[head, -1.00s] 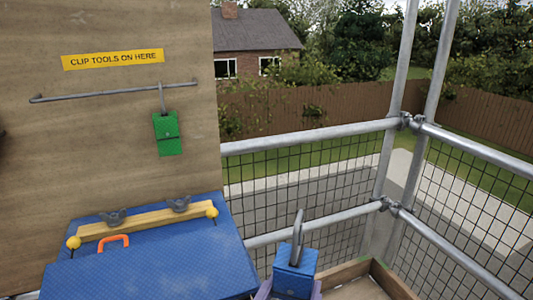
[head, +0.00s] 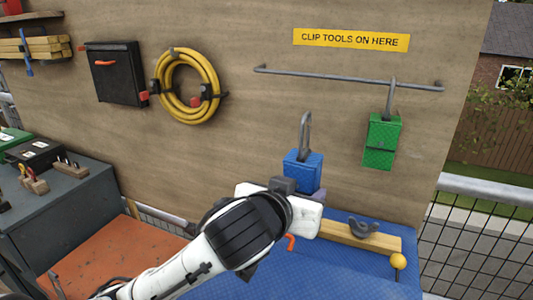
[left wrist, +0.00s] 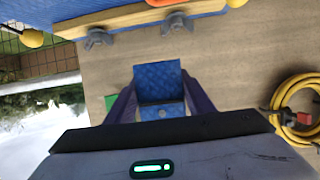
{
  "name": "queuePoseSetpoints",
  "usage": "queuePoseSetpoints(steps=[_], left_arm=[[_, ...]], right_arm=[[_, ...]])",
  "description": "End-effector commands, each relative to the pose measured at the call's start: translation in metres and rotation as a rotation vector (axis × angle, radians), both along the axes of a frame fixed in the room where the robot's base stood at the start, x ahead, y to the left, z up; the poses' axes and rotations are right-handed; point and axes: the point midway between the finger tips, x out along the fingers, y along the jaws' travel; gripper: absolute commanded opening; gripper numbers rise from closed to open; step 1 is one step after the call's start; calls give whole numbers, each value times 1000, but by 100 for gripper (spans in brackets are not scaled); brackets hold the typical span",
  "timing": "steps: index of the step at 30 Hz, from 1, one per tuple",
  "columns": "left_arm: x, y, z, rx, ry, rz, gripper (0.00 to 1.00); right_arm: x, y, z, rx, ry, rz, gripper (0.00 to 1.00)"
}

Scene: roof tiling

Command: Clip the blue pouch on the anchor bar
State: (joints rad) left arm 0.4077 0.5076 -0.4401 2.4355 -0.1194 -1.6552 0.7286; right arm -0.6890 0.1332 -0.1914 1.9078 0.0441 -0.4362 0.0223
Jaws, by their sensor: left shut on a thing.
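The blue pouch (head: 303,170) is held by my left gripper (head: 300,190), with its grey carabiner pointing up. The pouch (left wrist: 160,84) also shows in the left wrist view between the two purple fingers of my left gripper (left wrist: 160,100), which are shut on it. The anchor bar (head: 345,78) is a grey rod on the plywood wall under the yellow "CLIP TOOLS ON HERE" sign (head: 350,39). In the head view the carabiner's top appears below the bar's left part, apart from it. A green pouch (head: 382,141) hangs from the bar's right part. My right gripper is not in view.
A blue surface (head: 350,277) with a wooden rail (head: 345,233) and a yellow ball (head: 397,261) lies below the bar. A yellow hose coil (head: 188,87) and a black case (head: 115,73) hang on the wall to the left. The bar left of the green pouch is clear.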

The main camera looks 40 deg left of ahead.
Motion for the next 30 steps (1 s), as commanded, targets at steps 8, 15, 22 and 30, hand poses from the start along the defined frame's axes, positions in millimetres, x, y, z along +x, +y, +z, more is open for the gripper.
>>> queuePoseSetpoints(steps=[8, 15, 22, 30], left_arm=[[-4, 66, 63, 2, -8, 42, 14], [0, 74, 70, 0, -1, 43, 14], [21, 79, 69, 0, -1, 44, 14], [47, 85, 69, -1, -1, 44, 14]], right_arm=[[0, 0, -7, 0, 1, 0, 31], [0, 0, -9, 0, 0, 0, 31], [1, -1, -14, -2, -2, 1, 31], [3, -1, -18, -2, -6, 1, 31]])
